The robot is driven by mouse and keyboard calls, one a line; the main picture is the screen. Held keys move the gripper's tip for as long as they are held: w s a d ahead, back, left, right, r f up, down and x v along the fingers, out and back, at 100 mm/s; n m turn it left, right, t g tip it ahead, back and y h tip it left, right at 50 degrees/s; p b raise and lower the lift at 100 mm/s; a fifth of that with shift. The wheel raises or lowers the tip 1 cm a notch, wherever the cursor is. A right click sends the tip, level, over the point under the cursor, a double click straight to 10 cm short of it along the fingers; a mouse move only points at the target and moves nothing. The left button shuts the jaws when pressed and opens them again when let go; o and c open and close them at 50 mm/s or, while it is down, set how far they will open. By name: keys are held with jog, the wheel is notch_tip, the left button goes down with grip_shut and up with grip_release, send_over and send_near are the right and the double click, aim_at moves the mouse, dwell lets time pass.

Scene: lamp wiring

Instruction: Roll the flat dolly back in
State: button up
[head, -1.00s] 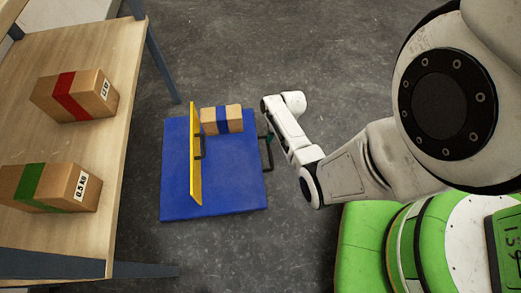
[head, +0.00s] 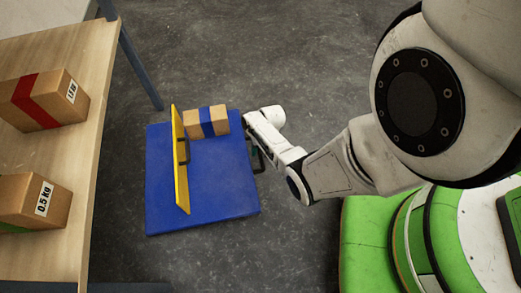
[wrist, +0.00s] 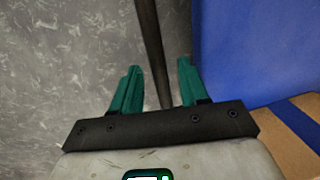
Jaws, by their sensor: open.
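The flat dolly (head: 222,178) is a blue platform on the grey floor, with a yellow upright panel (head: 179,165) across it. A dark handle bar (head: 260,165) stands out from its right edge, on my side. My gripper is at that edge, mostly hidden behind my forearm in the head view. In the wrist view my gripper (wrist: 158,68) has its teal fingers apart, with the dark bar (wrist: 150,45) running between them and space on both sides. The blue deck (wrist: 262,48) fills the right of that view.
A cardboard box (head: 192,123) with a blue band sits on the dolly's far part; it also shows in the wrist view (wrist: 290,150). A wooden table (head: 92,85) on the left holds a red-banded box (head: 60,97) and a 0.5 kg box (head: 22,200). Floor around the dolly is clear.

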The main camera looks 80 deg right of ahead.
grip_shut()
dwell(0.6)
